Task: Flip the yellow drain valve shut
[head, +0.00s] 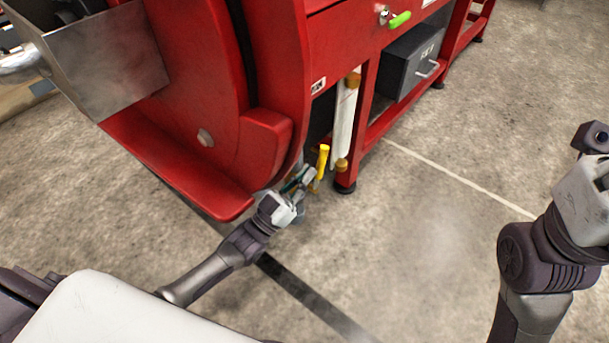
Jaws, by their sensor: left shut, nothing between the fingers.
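The yellow drain valve handle (323,161) stands upright, low at the front of the red machine, near its right foot. My left gripper (307,177) is shut and empty just left of the handle's lower part. Whether the fingers touch the handle cannot be told. The valve body under the handle is mostly hidden behind the gripper. My right arm (540,245) shows at the right edge, but its fingers are outside the picture.
The red machine (200,110) rises above and left of my left gripper, with a low red ledge. A white vertical tube (344,122) stands behind the valve. A grey drawer box (412,62) sits in the red frame. The concrete floor (420,220) at the right is clear.

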